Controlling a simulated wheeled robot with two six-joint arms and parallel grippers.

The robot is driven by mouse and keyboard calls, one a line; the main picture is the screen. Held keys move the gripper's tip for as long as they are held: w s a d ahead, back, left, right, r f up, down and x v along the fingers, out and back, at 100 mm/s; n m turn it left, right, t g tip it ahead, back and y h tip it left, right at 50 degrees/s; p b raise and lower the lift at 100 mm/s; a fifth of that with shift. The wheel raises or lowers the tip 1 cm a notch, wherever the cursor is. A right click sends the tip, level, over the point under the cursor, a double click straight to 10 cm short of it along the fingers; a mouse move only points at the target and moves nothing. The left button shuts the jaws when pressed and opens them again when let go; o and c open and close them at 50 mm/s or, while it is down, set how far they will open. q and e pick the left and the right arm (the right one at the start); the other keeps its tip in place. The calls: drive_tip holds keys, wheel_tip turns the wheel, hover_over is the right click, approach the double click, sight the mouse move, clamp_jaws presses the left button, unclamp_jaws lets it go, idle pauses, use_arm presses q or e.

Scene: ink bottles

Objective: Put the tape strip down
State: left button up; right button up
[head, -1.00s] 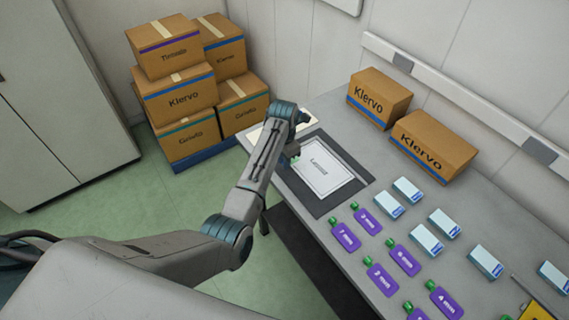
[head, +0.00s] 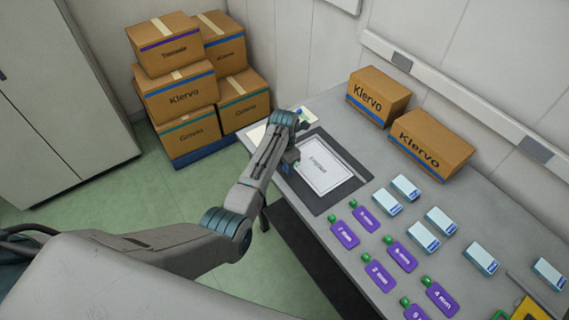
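My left arm reaches in from the left over the far left end of the grey table. My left gripper (head: 293,165) points down beside the left edge of the dark mat (head: 348,162). The arm's own wrist hides most of it, so its fingers and anything between them do not show clearly. I cannot make out a tape strip. A pale sheet (head: 257,132) lies at the table's far left end, partly behind the wrist. A white framed sheet (head: 325,172) lies on the mat. My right gripper is not in view.
Two Klervo cartons (head: 431,144) stand along the back. Stacked cartons (head: 178,97) stand on the floor at left. A yellow item (head: 528,309) is at lower right.

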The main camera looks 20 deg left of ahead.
sight(284, 167)
use_arm(q)
drive_tip(key=shift+r, duration=0.4)
wheel_tip(284, 167, up, 12)
drive_tip(key=b, duration=0.4)
drive_tip(key=shift+f, duration=0.25)
